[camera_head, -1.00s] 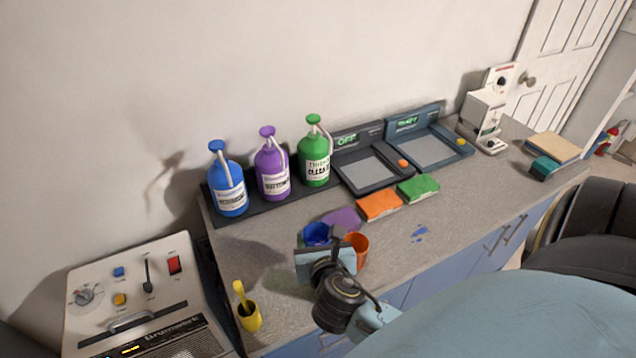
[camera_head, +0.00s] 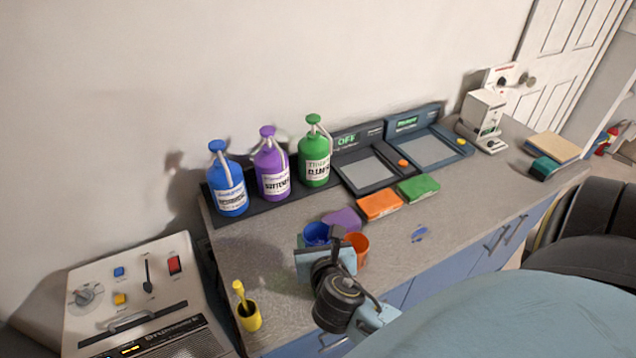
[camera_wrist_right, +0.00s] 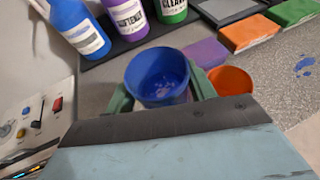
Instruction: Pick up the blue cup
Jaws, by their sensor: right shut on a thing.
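The blue cup (camera_head: 316,234) is on the counter side nearest me, in front of the bottles; its lower part is hidden behind my gripper in the head view. In the right wrist view the blue cup (camera_wrist_right: 158,77) is upright and appears empty, between the two green fingers. My right gripper (camera_head: 325,252) is shut on the blue cup, with a finger on each side of it. I cannot tell whether the cup touches the counter. My left gripper is not in view.
An orange cup (camera_head: 357,248) stands close to the right of the gripper. A purple sponge (camera_head: 343,218) lies just behind. Blue, purple and green bottles (camera_head: 314,160) stand at the back. The counter's right half is mostly clear.

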